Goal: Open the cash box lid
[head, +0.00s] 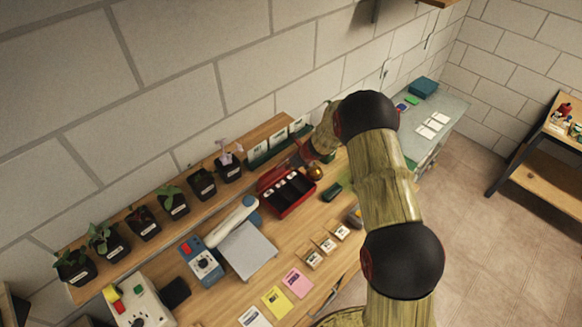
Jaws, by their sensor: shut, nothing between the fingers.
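The red cash box (299,205) stands on the wooden bench against the wall. Its black inside with several compartments and some pale contents shows from above. The red lid (271,178) stands raised along the box's back edge, so the box is open. My gripper (299,160) is small and dark in this view, at the end of my arm, just behind and to the right of the raised lid. Its fingers are shut and hold nothing. I cannot tell whether they touch the lid.
Potted seedlings (203,184) line a raised back shelf to the left. A round brass-coloured object (315,172) sits close to the box's right. A grey-topped device (246,250) stands left of the box. Colored cards (297,282) lie in front. My arm hides part of the bench's right side.

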